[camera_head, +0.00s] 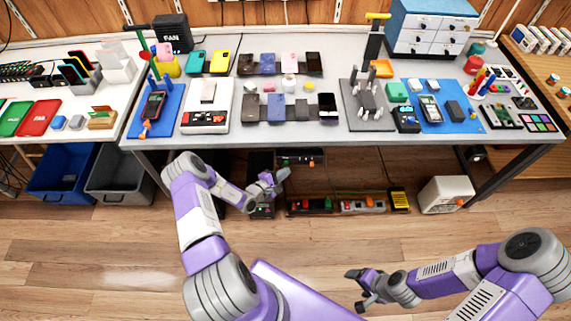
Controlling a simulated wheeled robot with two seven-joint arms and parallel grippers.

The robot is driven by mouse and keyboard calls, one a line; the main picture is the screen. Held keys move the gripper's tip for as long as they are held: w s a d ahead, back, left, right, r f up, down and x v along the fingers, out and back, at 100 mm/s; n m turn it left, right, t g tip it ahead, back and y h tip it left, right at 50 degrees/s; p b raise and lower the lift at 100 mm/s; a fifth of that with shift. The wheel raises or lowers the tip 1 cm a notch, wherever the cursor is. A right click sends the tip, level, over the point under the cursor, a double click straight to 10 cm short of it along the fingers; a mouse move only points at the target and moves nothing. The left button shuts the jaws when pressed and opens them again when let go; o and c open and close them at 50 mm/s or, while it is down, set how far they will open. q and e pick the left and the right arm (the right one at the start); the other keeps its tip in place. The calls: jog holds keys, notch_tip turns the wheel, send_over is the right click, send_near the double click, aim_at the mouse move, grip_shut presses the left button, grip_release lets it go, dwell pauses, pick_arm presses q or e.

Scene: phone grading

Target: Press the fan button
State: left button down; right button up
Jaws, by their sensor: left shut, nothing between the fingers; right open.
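A black box (172,36) marked "FAN" stands at the back left of the grey table (330,133). I cannot make out a button on it. Below the table front, a small dark unit (262,211) with a greenish spot sits close to my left gripper (274,180). I cannot tell whether it belongs to the fan. My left gripper is shut and empty, in front of and below the table edge, far from the FAN box. My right gripper (362,288) is open and empty, low over the wooden floor at the lower right.
Phones, trays and tools cover much of the table. Below it are a blue bin (62,180), a grey bin (118,176), power strips (335,204) with red and green switches, and a white box (446,194). The floor in front is clear.

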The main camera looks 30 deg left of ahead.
pick_arm(q)
jog(key=shift+w, duration=0.1)
dwell(0.4)
jog(key=shift+w+a, duration=0.25)
jog(key=shift+w+a+b, duration=0.2)
jog(key=shift+w+b, duration=0.1)
jog(key=shift+w, duration=0.1)
dwell(0.7)
jog(key=shift+s, duration=0.15)
jog(key=shift+s+d+p, duration=0.45)
jog(key=shift+s+p, duration=0.15)
jog(key=shift+p, duration=0.15)
jog(key=s+d+p, duration=0.3)
jog(key=s, duration=0.2)
jog(key=shift+p, duration=0.3)
